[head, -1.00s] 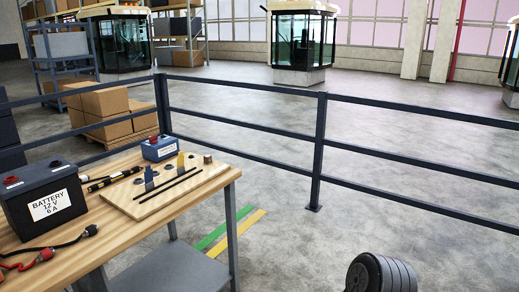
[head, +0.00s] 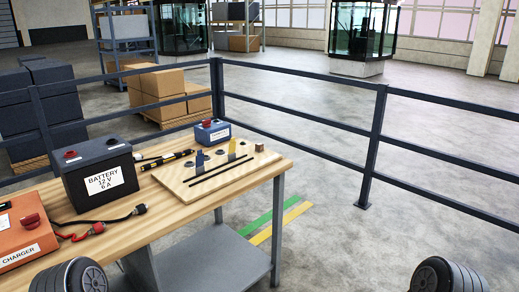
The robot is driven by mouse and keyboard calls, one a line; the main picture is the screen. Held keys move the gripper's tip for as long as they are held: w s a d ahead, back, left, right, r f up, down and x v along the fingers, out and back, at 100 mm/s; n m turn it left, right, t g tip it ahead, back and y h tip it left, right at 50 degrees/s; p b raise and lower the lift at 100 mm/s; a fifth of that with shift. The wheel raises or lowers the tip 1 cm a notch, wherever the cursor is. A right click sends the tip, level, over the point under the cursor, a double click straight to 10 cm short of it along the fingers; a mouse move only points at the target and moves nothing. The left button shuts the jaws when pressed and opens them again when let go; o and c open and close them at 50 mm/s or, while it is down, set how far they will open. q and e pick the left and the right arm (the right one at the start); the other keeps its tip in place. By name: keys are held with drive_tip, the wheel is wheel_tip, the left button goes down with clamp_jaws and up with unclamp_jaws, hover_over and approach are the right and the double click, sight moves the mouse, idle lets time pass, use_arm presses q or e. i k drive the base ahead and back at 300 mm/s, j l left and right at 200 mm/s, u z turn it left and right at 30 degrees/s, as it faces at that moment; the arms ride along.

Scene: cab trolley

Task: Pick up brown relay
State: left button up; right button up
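A small brown cube, which looks like the brown relay (head: 259,147), sits at the far right corner of a light wooden board (head: 176,182) in the head view. The board lies on the wooden workbench (head: 122,232). A blue piece (head: 199,159), a yellow piece (head: 232,148), dark round pieces and two thin black rods (head: 218,171) are also on the board. Neither of my grippers is in view, so I cannot see whether they are open or shut.
A black battery (head: 98,175) and an orange charger (head: 24,232) with cables stand on the bench's left. A blue box (head: 212,132) stands behind the board. A dark railing (head: 300,139) runs behind the bench. Floor right of the bench is clear.

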sight(258, 147)
drive_tip(key=i+l+u, duration=0.1)
drive_tip(key=i+l, duration=0.3)
drive_tip(key=i+l+u, duration=0.1)
drive_tip(key=i+l, duration=0.25)
drive_tip(key=l, duration=0.15)
drive_tip(key=i+l+u, duration=0.1)
drive_tip(key=i+l, duration=0.3)
drive_tip(key=i+l+u, duration=0.15)
drive_tip(key=i+l, duration=0.15)
drive_tip(key=l, duration=0.3)
drive_tip(key=i+l+u, duration=0.1)
drive_tip(key=i+l, duration=0.25)
drive_tip(key=l, duration=0.2)
drive_tip(key=i+l+u, duration=0.1)
drive_tip(key=i+l, duration=0.2)
drive_tip(key=l, duration=0.25)
drive_tip(key=i+l+u, duration=0.1)
drive_tip(key=i+l, duration=0.15)
drive_tip(key=l, duration=0.35)
drive_tip(key=i+l+u, duration=0.1)
drive_tip(key=i+l, duration=0.15)
drive_tip(key=l, duration=0.35)
